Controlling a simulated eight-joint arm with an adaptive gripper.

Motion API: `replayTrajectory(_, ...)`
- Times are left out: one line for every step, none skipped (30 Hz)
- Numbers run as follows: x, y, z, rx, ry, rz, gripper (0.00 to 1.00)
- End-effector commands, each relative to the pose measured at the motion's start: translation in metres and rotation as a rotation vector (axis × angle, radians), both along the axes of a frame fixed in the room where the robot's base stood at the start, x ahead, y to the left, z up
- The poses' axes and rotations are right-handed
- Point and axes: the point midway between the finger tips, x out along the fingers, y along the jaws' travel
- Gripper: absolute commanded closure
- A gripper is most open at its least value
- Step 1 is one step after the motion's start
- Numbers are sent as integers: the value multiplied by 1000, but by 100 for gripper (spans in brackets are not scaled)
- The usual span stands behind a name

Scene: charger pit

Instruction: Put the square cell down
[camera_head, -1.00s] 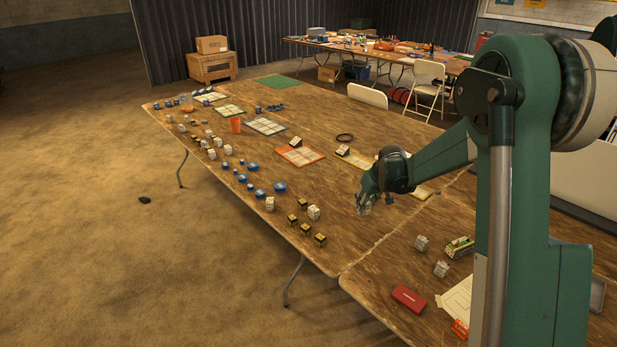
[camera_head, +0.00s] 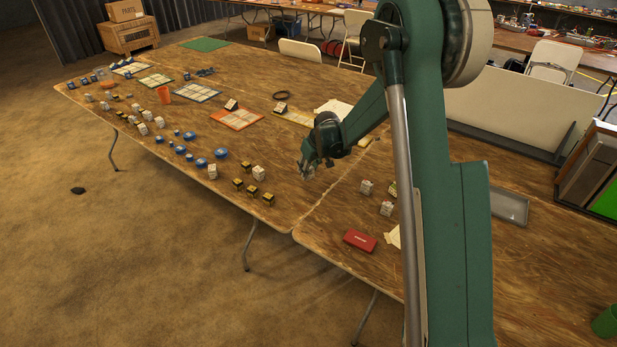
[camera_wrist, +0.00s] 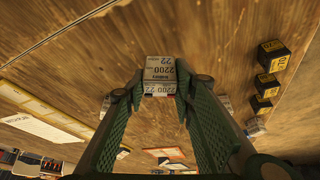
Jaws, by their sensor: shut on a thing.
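The square cell (camera_wrist: 160,72) is a pale boxy block printed "2200" and "22", seen in the wrist view. My gripper (camera_wrist: 160,90) is shut on it, with one dark green finger on each side. In the head view my gripper (camera_head: 308,170) hangs over the table's near half, right of the black-and-yellow cells and close to the table seam. The held cell is too small to make out there. I cannot tell how high it is above the wood.
Several black-and-yellow cells (camera_head: 252,191) stand left of my gripper, with a white cell (camera_head: 259,173) beside them. White cells (camera_head: 367,187) and a red box (camera_head: 360,240) lie to the right. An orange-edged tray (camera_head: 235,119) lies farther back. Bare wood surrounds my gripper.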

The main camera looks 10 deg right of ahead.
Motion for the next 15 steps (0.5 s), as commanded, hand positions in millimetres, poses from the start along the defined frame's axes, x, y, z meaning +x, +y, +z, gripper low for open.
replayTrajectory(0, 0, -2, 0, 0, 0, 88)
replayTrajectory(0, 0, -4, 0, 0, 0, 88)
replayTrajectory(0, 0, -8, 0, 0, 0, 88)
replayTrajectory(0, 0, -10, 0, 0, 0, 88)
replayTrajectory(0, 0, -14, 0, 0, 0, 88)
replayTrajectory(0, 0, -18, 0, 0, 0, 88)
replayTrajectory(0, 0, -22, 0, 0, 0, 88)
replayTrajectory(0, 0, -25, 0, 0, 0, 88)
replayTrajectory(0, 0, -29, 0, 0, 0, 88)
replayTrajectory(0, 0, -32, 0, 0, 0, 88)
replayTrajectory(0, 0, -34, 0, 0, 0, 88)
replayTrajectory(0, 0, -36, 0, 0, 0, 88)
replayTrajectory(0, 0, -37, 0, 0, 0, 88)
replayTrajectory(0, 0, -37, 0, 0, 0, 88)
replayTrajectory(0, 0, -37, 0, 0, 0, 88)
